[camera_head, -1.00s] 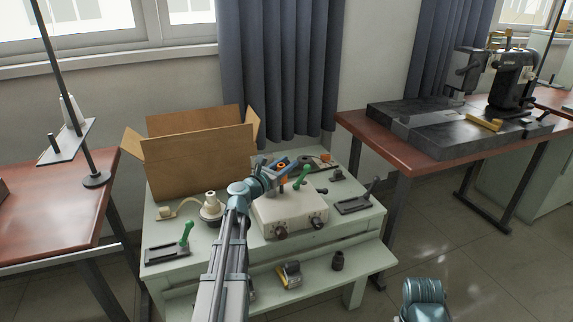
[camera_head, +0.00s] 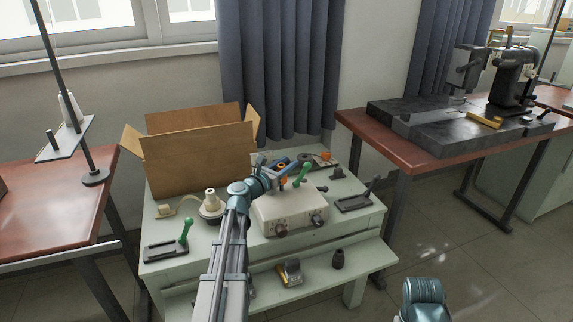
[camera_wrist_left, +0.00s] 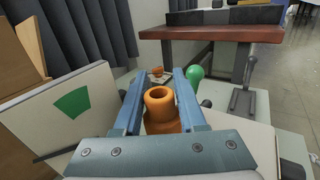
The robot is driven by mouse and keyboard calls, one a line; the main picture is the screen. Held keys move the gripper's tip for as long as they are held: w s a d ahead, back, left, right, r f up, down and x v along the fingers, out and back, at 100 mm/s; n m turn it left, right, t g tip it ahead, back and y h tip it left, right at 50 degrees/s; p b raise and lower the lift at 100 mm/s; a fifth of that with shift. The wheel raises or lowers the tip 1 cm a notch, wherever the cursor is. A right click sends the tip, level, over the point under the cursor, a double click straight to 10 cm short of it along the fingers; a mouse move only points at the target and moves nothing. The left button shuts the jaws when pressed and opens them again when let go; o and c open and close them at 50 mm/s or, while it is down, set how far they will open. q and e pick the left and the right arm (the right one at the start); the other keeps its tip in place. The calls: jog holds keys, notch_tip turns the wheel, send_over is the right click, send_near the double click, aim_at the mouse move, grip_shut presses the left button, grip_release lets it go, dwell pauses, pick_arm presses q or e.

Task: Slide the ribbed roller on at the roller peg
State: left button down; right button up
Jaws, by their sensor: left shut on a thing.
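My left gripper (camera_head: 284,168) is over the cream box-shaped unit (camera_head: 288,217) on the pale green table. In the left wrist view, its two blue fingers (camera_wrist_left: 160,103) are shut on an orange hollow roller (camera_wrist_left: 159,98), whose open bore faces the camera. In the head view only a bit of orange shows at the fingers. Ribs on the roller cannot be made out. The roller peg cannot be picked out, and the roller's lower end is hidden. A green-knobbed lever (camera_head: 302,174) stands close beside the fingers.
An open cardboard box (camera_head: 200,160) stands at the back left. A white spool (camera_head: 211,205) and another green lever (camera_head: 185,232) are on the left. A dark clamp (camera_head: 355,202) lies on the right. Small parts lie on the lower shelf (camera_head: 318,283).

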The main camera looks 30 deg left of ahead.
pick_arm(q)
jog(key=shift+f+b, duration=1.7)
jog(key=shift+f, duration=0.05)
jog(key=shift+c, duration=2)
grip_release()
jog(key=s, duration=0.4)
jog(key=s+a, duration=0.1)
jog(key=s, duration=0.8)
jog(key=shift+s+a, duration=0.35)
jog(key=shift+s, duration=0.05)
